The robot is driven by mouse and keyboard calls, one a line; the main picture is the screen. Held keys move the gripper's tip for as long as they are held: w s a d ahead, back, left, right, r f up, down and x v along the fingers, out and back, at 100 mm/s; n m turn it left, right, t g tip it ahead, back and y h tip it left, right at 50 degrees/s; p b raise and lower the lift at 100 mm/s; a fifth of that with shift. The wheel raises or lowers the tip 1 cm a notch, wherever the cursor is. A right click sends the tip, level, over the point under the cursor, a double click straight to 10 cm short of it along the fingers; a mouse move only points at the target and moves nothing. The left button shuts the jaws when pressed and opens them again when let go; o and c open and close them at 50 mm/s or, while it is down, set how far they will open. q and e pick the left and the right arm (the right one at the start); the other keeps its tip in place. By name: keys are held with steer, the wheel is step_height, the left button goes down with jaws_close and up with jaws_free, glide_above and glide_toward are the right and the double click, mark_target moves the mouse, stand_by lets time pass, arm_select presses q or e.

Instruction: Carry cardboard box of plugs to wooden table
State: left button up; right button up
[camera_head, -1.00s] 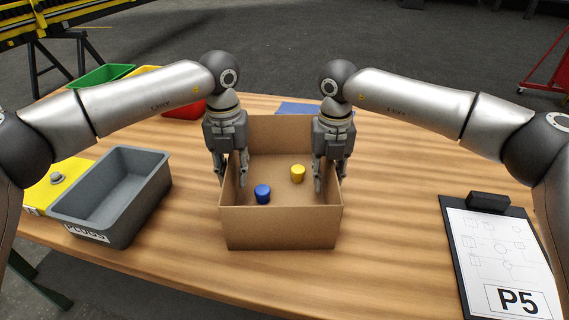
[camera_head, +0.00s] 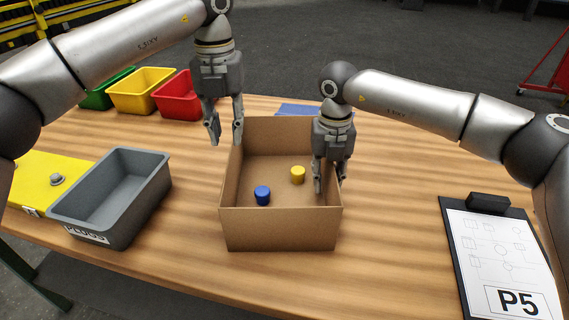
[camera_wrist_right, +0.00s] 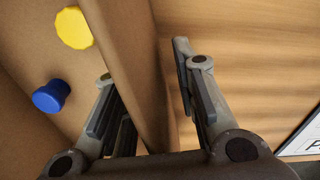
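The open cardboard box (camera_head: 280,229) stands upright on the wooden table (camera_head: 390,240). Inside lie a blue plug (camera_head: 262,194) and a yellow plug (camera_head: 298,174); both also show in the right wrist view, blue (camera_wrist_right: 51,96) and yellow (camera_wrist_right: 73,28). My right gripper (camera_head: 330,184) straddles the box's right wall, one finger inside and one outside. In the right wrist view its fingers (camera_wrist_right: 158,105) are spread, with a gap between the wall and the outer finger.
A grey bin (camera_head: 150,195) stands left of the box, beside a yellow case (camera_head: 40,180). Green (camera_head: 100,95), yellow (camera_head: 145,92) and red (camera_head: 178,98) bins stand at the back left. A clipboard marked P5 (camera_head: 500,250) lies at right. Table between box and clipboard is clear.

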arm_select(q)
steer(key=shift+r, duration=0.2)
arm_select(e)
steer(key=shift+r, duration=0.25)
step_height(320, 180, up, 12)
steer(key=shift+f, duration=0.2)
